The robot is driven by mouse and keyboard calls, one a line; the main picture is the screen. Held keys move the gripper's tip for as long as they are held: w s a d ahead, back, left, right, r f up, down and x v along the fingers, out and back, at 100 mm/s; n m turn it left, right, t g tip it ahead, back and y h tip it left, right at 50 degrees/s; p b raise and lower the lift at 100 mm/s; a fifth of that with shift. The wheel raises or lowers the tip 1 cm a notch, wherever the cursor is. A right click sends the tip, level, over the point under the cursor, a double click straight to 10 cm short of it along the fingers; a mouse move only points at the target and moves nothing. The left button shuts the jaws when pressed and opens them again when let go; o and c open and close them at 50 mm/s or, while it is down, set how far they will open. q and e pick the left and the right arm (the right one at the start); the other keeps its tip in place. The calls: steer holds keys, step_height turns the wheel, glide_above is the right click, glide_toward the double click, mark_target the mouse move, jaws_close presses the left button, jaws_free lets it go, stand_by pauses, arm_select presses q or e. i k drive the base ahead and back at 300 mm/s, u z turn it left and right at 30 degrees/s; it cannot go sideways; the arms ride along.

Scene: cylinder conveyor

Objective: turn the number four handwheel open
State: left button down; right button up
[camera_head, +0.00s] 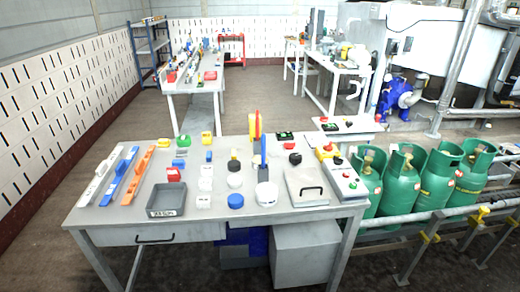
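Several green gas cylinders stand in a row at the right. From left to right they include a first cylinder (368,190), a second cylinder (402,190), a third cylinder (437,185) and a rightmost cylinder (471,178). Each has a collar around its top, and small brass-coloured valve parts show inside some collars. The handwheels are too small to tell apart, and I cannot read a number four or see whether any wheel is open or shut. Neither of my grippers is in view.
A grey workbench (105,215) in front holds a grey tray (167,199), coloured bars, small blocks, caps and a control box (343,180). Rails with yellow fittings (430,237) run before the cylinders. A blue pump (395,95) stands behind. Floor left of the bench is clear.

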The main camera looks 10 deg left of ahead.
mark_target(471, 174)
steer(key=z, duration=1.35)
